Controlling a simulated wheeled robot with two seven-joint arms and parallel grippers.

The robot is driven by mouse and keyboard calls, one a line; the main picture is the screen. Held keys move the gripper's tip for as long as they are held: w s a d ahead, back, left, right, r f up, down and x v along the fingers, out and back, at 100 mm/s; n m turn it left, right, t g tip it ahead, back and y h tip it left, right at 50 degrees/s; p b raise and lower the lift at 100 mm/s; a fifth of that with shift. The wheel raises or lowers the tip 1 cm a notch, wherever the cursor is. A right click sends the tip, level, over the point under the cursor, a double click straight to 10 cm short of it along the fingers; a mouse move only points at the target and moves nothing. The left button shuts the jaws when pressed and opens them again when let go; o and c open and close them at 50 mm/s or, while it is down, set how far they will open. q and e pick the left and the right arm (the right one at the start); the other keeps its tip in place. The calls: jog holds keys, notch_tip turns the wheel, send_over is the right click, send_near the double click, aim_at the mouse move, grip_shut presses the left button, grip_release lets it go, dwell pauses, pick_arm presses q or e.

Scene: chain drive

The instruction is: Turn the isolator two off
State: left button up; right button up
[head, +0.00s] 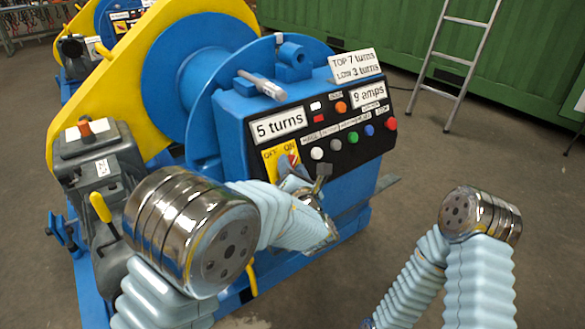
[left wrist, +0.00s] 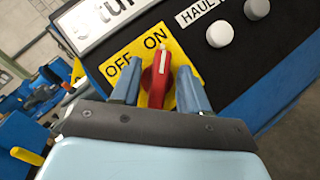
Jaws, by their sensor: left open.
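The isolator is a red knob (left wrist: 158,80) with a white line, on a yellow plate (left wrist: 123,65) marked OFF and ON. In the left wrist view the knob's line points up near ON. My left gripper (left wrist: 157,88) is open, with one blue finger on each side of the knob; I cannot tell whether either finger touches it. In the head view the left gripper (head: 292,168) is at the yellow plate (head: 270,158) and hides part of the knob. No number for the isolator is readable. My right gripper is out of view.
The blue control panel (head: 228,125) has several buttons, including a white one (head: 317,153) just right of the plate, and a "5 turns" sign (head: 279,124) above. A ladder (head: 447,60) leans on a green container (head: 510,45).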

pick_arm(q)
grip_shut()
jog(key=shift+w+d+n+g+y+b, duration=0.1)
jog(key=shift+n+g+y+b, duration=1.1)
jog(key=shift+n, duration=2.95)
jog(key=shift+s+d+n+g+y+b, duration=0.1)
jog(key=shift+n+g+y+b, duration=0.2)
jog(key=shift+n+g+y, duration=2.2)
jog(key=shift+w+n+g+y+b, duration=0.1)
jog(key=shift+n+g+y+b, duration=0.5)
jog(key=shift+n+y, duration=3.4)
jog(key=n+h, duration=0.3)
jog(key=n, duration=0.1)
jog(key=shift+h, duration=0.3)
